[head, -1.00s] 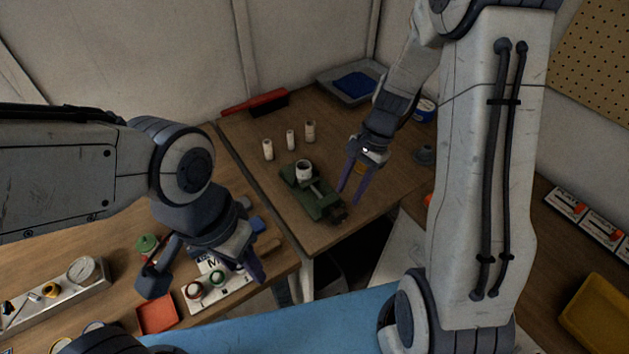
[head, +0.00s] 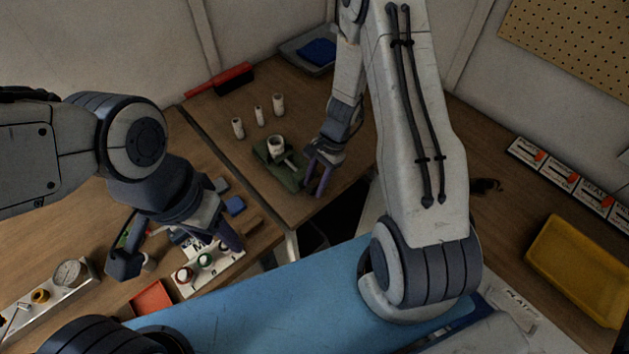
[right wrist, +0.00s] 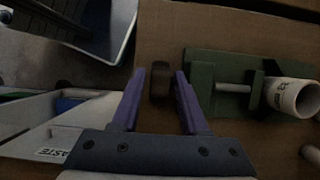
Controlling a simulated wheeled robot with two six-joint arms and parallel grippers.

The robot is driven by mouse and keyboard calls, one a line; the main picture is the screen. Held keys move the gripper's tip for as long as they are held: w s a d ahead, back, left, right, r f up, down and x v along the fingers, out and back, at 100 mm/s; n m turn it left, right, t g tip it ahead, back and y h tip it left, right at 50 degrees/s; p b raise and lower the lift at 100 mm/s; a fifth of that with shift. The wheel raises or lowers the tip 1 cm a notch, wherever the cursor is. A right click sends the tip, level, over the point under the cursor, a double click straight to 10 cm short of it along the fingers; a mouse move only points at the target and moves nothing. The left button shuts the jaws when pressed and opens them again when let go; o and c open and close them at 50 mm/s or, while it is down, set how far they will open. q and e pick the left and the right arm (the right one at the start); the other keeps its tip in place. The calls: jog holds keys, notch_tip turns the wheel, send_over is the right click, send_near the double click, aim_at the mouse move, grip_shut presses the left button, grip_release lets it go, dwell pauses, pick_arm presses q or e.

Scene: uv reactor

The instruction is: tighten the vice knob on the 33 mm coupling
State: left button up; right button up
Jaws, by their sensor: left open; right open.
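The green vice (head: 266,157) stands on the wooden table with the white coupling (head: 276,144) in its jaws. In the right wrist view the vice (right wrist: 201,88) is right of centre, with its screw bar and the white coupling (right wrist: 296,97) at the far right. The dark vice knob (right wrist: 160,80) shows between the two purple fingers of my right gripper (right wrist: 160,92), which is open. I cannot tell whether the fingers touch it. In the head view my right gripper (head: 317,178) is at the vice's near right end. My left gripper (head: 226,238) is open over the left bench, away from the vice.
Several white cylinders, such as one (head: 238,128), stand behind the vice. A red-handled brush (head: 220,79) and a grey tray (head: 306,50) lie further back. A rack with coloured rings (head: 205,262) is below my left gripper. A yellow tray (head: 578,268) is far right.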

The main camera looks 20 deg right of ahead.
grip_shut()
jog(key=shift+w+d+f+g+y+b, duration=0.1)
jog(key=shift+d+f+g+y+b, duration=0.15)
jog(key=shift+y+b, duration=0.65)
jog(key=shift+r+g+y+b, duration=0.15)
jog(key=shift+g+y+b, duration=0.25)
jog(key=shift+y, duration=0.5)
